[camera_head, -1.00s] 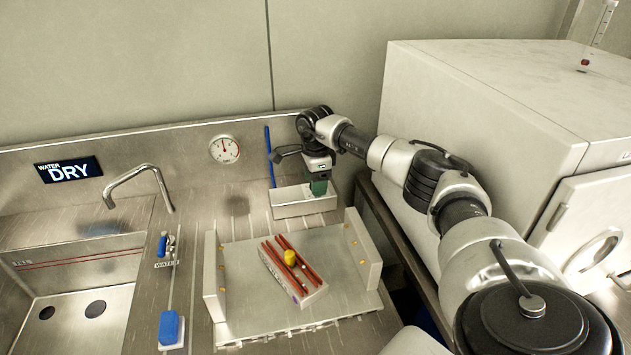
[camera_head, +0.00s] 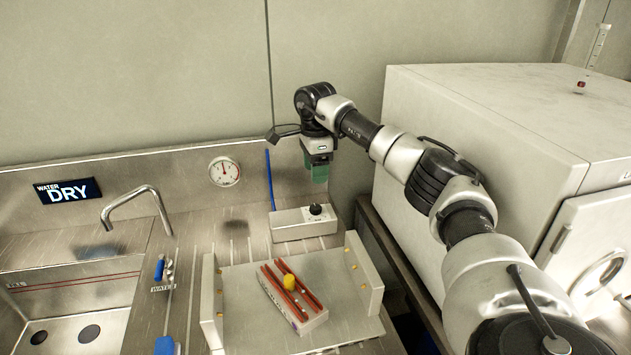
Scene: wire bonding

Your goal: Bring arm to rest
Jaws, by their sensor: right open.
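My right gripper (camera_head: 318,172), with green fingers, hangs pointing down above a small metal box (camera_head: 290,226) with a black knob (camera_head: 315,210) on top. It is open, apart from the knob, and I see nothing held in it. My right arm reaches in from the lower right. My left gripper is not in view.
A metal fixture (camera_head: 208,290) with two upright side walls holds a grey block with red rods and a yellow piece (camera_head: 289,282). A sink with a faucet (camera_head: 137,205) is at left. A large white cabinet (camera_head: 480,120) stands close to my arm at right.

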